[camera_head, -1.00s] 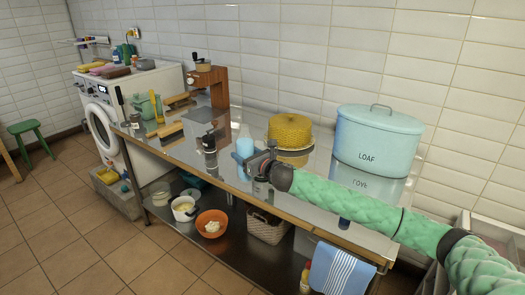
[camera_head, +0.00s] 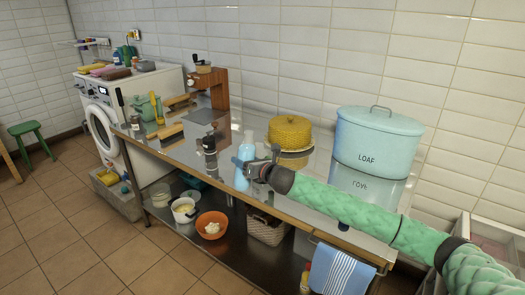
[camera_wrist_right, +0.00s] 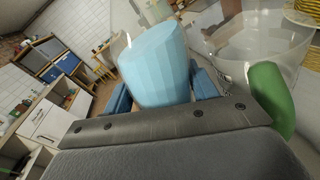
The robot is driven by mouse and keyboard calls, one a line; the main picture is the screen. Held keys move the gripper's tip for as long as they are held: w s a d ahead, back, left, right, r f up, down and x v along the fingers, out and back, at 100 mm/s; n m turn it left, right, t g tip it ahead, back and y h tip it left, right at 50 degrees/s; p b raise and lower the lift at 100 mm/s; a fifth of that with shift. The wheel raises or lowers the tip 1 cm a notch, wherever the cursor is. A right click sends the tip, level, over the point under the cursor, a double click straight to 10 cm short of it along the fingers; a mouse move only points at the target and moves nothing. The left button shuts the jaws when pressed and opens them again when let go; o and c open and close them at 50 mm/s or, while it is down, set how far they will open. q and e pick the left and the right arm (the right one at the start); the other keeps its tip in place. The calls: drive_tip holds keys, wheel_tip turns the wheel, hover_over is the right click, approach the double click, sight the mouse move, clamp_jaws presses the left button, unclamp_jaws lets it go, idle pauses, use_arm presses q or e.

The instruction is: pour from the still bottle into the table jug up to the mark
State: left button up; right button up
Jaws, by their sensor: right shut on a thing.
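The still bottle (camera_wrist_right: 155,65) is clear, with light-blue contents. In the wrist view it stands between my right gripper's blue fingers and leans slightly. It also shows in the head view (camera_head: 243,168), with a narrow pale neck above the blue. My right gripper (camera_head: 254,170) is shut on it over the worktop. The clear table jug (camera_wrist_right: 258,45), with a green handle (camera_wrist_right: 271,98), stands to the right of the bottle in the wrist view. Its mark is not legible. In the head view I cannot make out the jug clearly. My left gripper is out of view.
On the steel worktop (camera_head: 318,200) stand a yellow cake-like round (camera_head: 290,131), a pale-blue LOAF bin (camera_head: 375,140) and a dark grinder-like object (camera_head: 209,150). An orange bowl (camera_head: 211,224) and a basket (camera_head: 267,229) sit on the shelf below. A striped towel (camera_head: 341,272) hangs at the front edge.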

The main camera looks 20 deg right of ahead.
drive_tip(key=shift+r+m+p, duration=0.35)
drive_tip(key=shift+m+p, duration=0.3)
drive_tip(key=shift+m, duration=0.05)
drive_tip(key=shift+w+d+r+m+g+p, duration=0.1)
drive_tip(key=shift+r+m+g+p, duration=0.2)
drive_tip(key=shift+m, duration=0.2)
drive_tip(key=shift+w+d+r+m+g+p, duration=0.1)
drive_tip(key=shift+r+m+g+p, duration=0.1)
drive_tip(key=shift+r+m+p, duration=0.25)
drive_tip(key=shift+s+a+f+m, duration=0.1)
drive_tip(key=shift+s+f+m, duration=0.05)
drive_tip(key=shift+f+m, duration=0.15)
drive_tip(key=shift+s+a+f, duration=0.1)
drive_tip(key=shift+f+m+g, duration=0.15)
drive_tip(key=shift+m+g, duration=0.1)
drive_tip(key=shift+g, duration=0.05)
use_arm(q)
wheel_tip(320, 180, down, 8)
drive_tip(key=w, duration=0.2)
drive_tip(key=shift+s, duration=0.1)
